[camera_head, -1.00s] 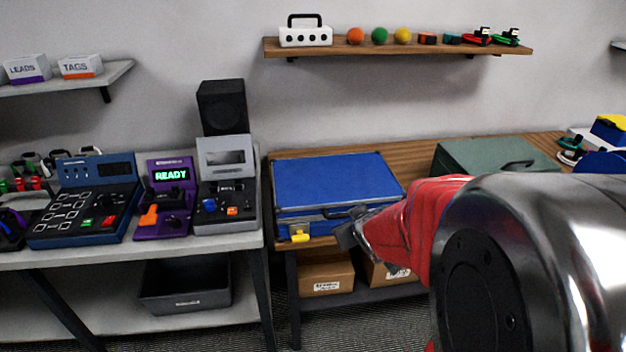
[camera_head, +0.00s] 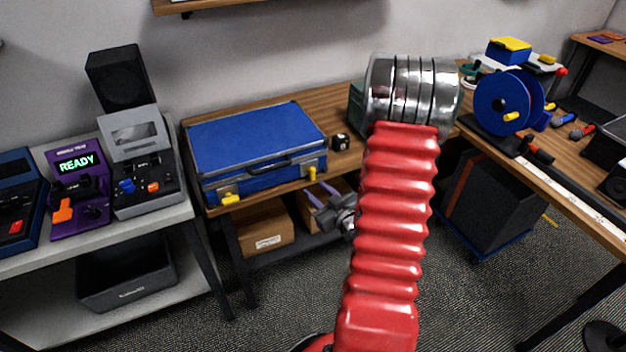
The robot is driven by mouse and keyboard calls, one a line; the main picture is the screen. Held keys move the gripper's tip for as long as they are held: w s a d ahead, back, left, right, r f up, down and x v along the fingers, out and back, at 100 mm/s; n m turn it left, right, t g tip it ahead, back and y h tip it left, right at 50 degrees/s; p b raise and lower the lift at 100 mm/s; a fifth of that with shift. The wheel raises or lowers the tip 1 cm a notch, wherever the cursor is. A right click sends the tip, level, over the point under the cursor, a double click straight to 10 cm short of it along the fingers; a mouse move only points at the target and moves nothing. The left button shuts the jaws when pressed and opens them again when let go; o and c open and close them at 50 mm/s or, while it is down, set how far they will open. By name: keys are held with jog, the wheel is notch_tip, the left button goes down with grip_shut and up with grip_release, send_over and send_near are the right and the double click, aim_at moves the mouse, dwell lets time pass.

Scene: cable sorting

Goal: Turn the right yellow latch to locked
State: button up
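The blue case (camera_head: 255,139) lies shut on the wooden bench, with a dark handle on its front side. The right yellow latch (camera_head: 312,173) shows at the right end of the case's front and looks upright. The left yellow latch (camera_head: 230,198) sits at the front left and looks lower and flatter. My gripper (camera_head: 317,195) is in front of the bench edge, just below the right latch. Its two fingers look spread with a gap between them, and nothing shows between them. I cannot tell whether a finger touches the latch.
A small black block (camera_head: 340,142) stands right of the case. My red arm hides part of the bench behind it. A grey table (camera_head: 150,219) with devices stands at left. Cardboard boxes (camera_head: 262,232) sit on the shelf below. A blue reel (camera_head: 503,103) stands on the right bench.

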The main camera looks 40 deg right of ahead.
aim_at(314, 175)
jog(key=s+d+f+m+t+h, duration=0.1)
jog(key=s+f+m+t, duration=0.1)
jog(key=s, duration=0.4)
jog(key=shift+s+d+f+m+t+h, duration=0.25)
jog(key=shift+s+m+t+h, duration=0.05)
jog(key=shift+w, duration=0.2)
jog(key=x, duration=1.3)
jog(key=shift+w, duration=0.3)
